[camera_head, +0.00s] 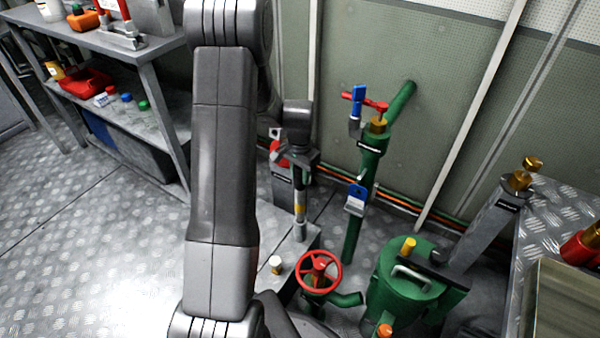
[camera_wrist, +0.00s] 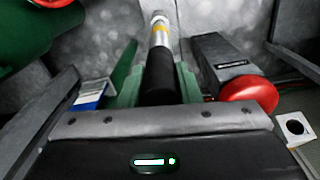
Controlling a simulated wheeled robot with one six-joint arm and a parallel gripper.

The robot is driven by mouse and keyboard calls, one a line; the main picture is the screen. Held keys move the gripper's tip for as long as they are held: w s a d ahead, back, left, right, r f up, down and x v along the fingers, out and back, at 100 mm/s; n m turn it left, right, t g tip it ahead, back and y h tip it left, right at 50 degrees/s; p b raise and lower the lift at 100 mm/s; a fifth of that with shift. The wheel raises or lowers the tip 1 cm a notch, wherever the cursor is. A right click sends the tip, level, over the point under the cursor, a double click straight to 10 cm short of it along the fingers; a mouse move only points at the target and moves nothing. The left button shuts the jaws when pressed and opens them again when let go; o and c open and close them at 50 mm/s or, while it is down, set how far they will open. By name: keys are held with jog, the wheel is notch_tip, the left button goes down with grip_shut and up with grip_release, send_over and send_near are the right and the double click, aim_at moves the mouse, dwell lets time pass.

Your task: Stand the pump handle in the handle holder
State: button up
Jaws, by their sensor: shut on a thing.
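The pump handle (camera_head: 299,208) hangs nearly upright below my gripper (camera_head: 300,162), silver end down, with a yellow band near its middle. In the wrist view, the handle's black grip (camera_wrist: 159,75) lies between the green-padded jaws of my gripper (camera_wrist: 158,88), which are shut on it. A grey labelled post (camera_head: 284,192) stands just left of and behind the handle. It also shows in the wrist view (camera_wrist: 222,62), beside a red round part (camera_wrist: 248,95). Its label is too small to read, so I cannot tell whether it is the handle holder. The handle's lower end appears over a grey block (camera_head: 305,240); contact is unclear.
A green tank (camera_head: 410,285) and another labelled grey post (camera_head: 485,232) are further right. A shelf bench (camera_head: 150,50) stands left.

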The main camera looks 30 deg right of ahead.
jog(key=shift+f+b, duration=0.45)
jog(key=shift+f, duration=0.35)
jog(key=o, duration=1.2)
notch_tip(320, 180, up, 14)
jog(key=p, duration=0.3)
jog(key=shift+f, duration=0.1)
